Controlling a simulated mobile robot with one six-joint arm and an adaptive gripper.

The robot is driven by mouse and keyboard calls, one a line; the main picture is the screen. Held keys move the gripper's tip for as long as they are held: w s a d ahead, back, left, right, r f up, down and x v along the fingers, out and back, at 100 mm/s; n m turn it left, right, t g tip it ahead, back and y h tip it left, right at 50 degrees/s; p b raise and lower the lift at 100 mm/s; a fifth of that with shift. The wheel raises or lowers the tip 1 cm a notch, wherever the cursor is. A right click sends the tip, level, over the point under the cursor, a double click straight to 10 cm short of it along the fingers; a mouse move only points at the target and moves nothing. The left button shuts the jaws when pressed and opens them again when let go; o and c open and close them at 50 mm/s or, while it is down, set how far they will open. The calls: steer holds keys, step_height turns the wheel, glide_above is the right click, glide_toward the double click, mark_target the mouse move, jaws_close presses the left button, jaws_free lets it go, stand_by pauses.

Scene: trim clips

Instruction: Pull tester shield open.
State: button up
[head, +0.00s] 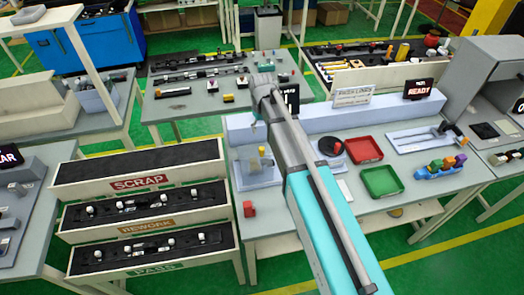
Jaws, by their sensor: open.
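I cannot tell for certain which part is the tester shield. A grey hooded housing (487,72) stands at the right edge, with its front side showing a recess. My teal and grey arm reaches from the bottom right to a grey joint above the middle bench. No gripper fingers can be made out, and none show touching the housing or the plate.
A red tray (364,150) and a green tray (381,182) lie on the middle bench. A blue holder with coloured pieces (441,167) sits at its right. SCRAP, REWORK and PASS bins (137,183) stand left.

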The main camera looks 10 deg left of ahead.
mark_target(262, 148)
steer(key=shift+f, duration=0.2)
step_height(262, 148, down, 13)
steer(key=b, duration=1.3)
steer(key=shift+f+b, duration=0.2)
steer(key=shift+b, duration=0.2)
jaws_close()
stand_by(0.4)
